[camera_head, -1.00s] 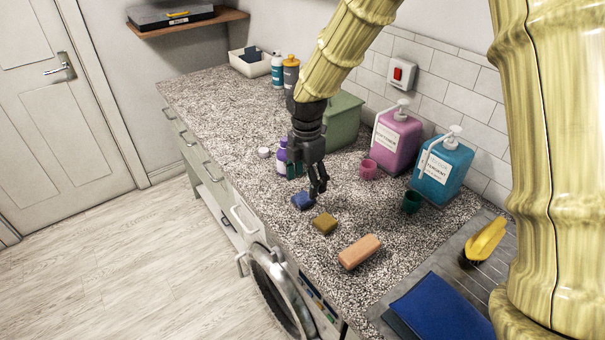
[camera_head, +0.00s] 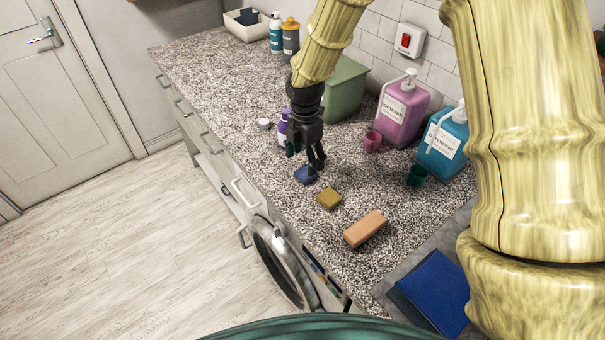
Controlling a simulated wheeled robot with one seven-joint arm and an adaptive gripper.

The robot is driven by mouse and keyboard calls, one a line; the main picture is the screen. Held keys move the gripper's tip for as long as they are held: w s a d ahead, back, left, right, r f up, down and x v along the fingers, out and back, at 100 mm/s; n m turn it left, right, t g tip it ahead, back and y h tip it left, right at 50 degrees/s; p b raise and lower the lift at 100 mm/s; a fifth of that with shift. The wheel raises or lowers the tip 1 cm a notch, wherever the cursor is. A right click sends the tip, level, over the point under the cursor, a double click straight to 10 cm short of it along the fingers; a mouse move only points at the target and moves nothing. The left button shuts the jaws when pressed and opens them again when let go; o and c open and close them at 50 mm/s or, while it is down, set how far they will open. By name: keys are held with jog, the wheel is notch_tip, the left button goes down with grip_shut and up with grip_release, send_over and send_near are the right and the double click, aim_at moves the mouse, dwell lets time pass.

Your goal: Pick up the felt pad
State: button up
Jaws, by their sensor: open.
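A small blue pad (camera_head: 304,175), which looks like the felt pad, lies flat on the speckled worktop (camera_head: 275,188) near its front edge. A small mustard-yellow block (camera_head: 328,199) and a larger orange-tan block (camera_head: 365,229) lie in a row nearer to me. My gripper (camera_head: 316,167) points down at the blue pad's upper right side, with its fingertips very close to it. The jaws are open. I cannot tell whether a finger touches the pad, and part of the pad's far edge is hidden by the fingers.
A purple-capped bottle (camera_head: 283,128) and a white cap (camera_head: 264,124) stand left of my gripper. A green box (camera_head: 345,90), pink cup (camera_head: 373,141), green cup (camera_head: 417,175), pink dispenser (camera_head: 402,110) and teal dispenser (camera_head: 443,145) stand to the right. The worktop's left part is mostly clear.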

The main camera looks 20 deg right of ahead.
aim_at(306, 173)
jog(key=shift+a+f, duration=0.1)
jog(key=shift+f, duration=0.05)
jog(key=shift+s+f+p, duration=0.9)
jog(key=shift+f, duration=0.05)
jog(key=shift+w+f, duration=0.25)
jog(key=shift+f, duration=0.3)
jog(key=shift+w+f, duration=0.2)
jog(key=shift+f, duration=0.35)
jog(key=shift+s+r, duration=0.2)
jog(key=shift+s, duration=0.1)
jog(key=shift+w+f, duration=0.15)
jog(key=c, duration=0.6)
jog(key=shift+c, duration=1)
